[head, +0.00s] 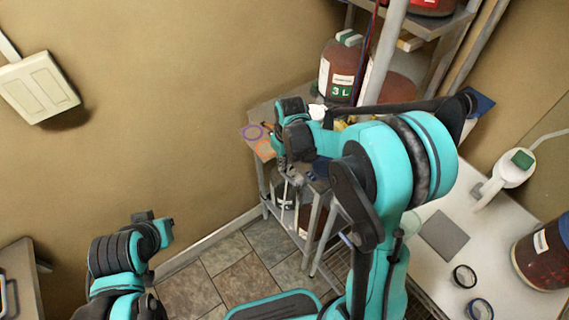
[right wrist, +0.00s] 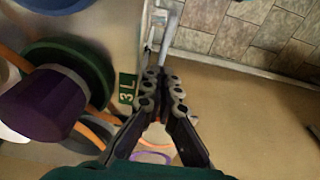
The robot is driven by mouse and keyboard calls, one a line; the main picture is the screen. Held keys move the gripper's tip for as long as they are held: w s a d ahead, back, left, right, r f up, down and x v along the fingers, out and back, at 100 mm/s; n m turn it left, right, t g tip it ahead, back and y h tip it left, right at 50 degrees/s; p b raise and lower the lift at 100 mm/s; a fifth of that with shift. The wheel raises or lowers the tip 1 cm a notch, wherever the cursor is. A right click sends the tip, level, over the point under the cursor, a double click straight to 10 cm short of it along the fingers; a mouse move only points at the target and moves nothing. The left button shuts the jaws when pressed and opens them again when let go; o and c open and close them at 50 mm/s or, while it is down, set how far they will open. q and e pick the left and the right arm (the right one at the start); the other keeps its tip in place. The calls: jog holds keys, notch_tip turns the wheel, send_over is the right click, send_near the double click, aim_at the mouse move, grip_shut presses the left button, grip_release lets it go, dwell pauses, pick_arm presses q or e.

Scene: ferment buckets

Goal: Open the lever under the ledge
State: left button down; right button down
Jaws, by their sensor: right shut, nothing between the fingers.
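My right gripper (head: 284,172) is at the near side of the small metal shelf stand (head: 258,185). In the right wrist view its two dark fingers (right wrist: 163,82) come together at the tips and hold nothing. A pale grey bar (right wrist: 170,32) lies just past the fingertips, beside the edge of the grey ledge (right wrist: 128,45). It may be the lever, but I cannot tell, nor whether the fingers touch it. In the head view my arm hides much of this spot. My left arm's end (head: 150,228) is at the lower left; its fingers are not clear.
A brown 3 L jug (head: 338,70) stands at the back of the stand. A purple and green cap (right wrist: 45,105) and orange tubing fill the left of the wrist view. A white table (head: 420,275) with a dark red bucket (head: 545,255) is at the right. Tiled floor is open at lower centre.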

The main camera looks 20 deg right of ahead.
notch_tip(320, 180, up, 12)
jog(key=r+p, duration=0.1)
jog(key=p, duration=0.4)
jog(key=b, duration=0.2)
send_over(282, 172)
notch_tip(282, 172, down, 12)
jog(key=shift+d+f, duration=0.1)
jog(key=shift+s+d+f+b, duration=0.1)
jog(key=shift+s+f+b, duration=0.15)
jog(key=shift+f, duration=0.3)
jog(key=shift+s+d+f+b, duration=0.1)
jog(key=shift+s+f+b, duration=0.15)
jog(key=shift+f, duration=0.25)
jog(key=shift+s+f, duration=0.2)
jog(key=shift+f, duration=0.3)
